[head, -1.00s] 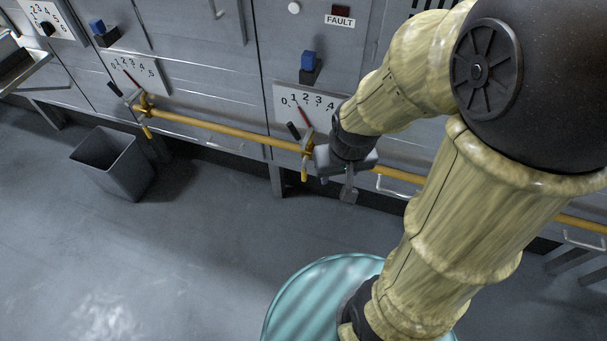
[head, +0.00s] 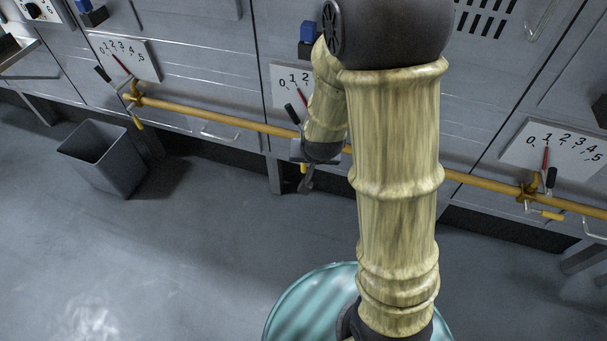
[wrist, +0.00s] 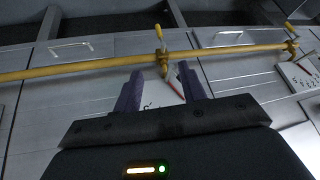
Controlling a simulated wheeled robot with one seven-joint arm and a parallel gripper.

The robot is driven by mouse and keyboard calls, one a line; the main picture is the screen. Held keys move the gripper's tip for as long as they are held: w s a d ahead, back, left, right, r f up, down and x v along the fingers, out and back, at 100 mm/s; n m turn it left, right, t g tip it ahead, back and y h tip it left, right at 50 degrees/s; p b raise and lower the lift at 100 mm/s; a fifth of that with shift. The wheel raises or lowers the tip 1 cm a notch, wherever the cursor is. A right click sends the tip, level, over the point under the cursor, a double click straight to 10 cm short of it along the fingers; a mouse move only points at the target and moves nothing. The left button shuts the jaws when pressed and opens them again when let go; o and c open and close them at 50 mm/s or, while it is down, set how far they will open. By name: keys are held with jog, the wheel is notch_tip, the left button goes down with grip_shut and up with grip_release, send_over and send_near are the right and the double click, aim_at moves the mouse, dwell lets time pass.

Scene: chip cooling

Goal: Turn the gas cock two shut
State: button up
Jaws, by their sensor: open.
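Three gas cocks with yellow handles sit on a yellow pipe (head: 230,123) along the cabinet fronts; no number marks one as two. The middle cock is mostly hidden in the head view by my gripper (head: 306,180), which is at the pipe just beside it. In the wrist view this middle cock (wrist: 162,58) shows beyond and between the fingertips of my gripper (wrist: 160,72), its yellow handle (wrist: 158,32) pointing across the pipe. The gripper is open with nothing between its fingers; contact cannot be told. The left cock (head: 132,99) and right cock (head: 531,192) stand clear.
Numbered dials with red needles are above the cocks, including the left dial (head: 126,60) and right dial (head: 560,150). A grey bin (head: 100,160) stands on the floor at left. A teal round top (head: 300,305) is at the bottom. Open floor lies between.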

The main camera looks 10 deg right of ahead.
aim_at(303, 167)
jog(key=w+f+t+h+b, duration=0.1)
jog(key=w+f+t+b, duration=0.2)
jog(key=f+b, duration=0.5)
jog(key=w+a+f+t+h+b, duration=0.1)
jog(key=w+f+t+h+b, duration=0.1)
jog(key=f+b, duration=0.7)
jog(key=w+a+f+t+h+b, duration=0.1)
jog(key=w+f+t+b, duration=0.4)
jog(key=f, duration=1.4)
jog(key=t+h+b, duration=0.1)
jog(key=b, duration=0.3)
jog(key=shift+f+m, duration=0.3)
jog(key=shift+m, duration=0.1)
jog(key=b+x, duration=0.5)
jog(key=x, duration=1.2)
jog(key=shift+w+d, duration=0.1)
jog(key=shift+d, duration=0.1)
grip_shut()
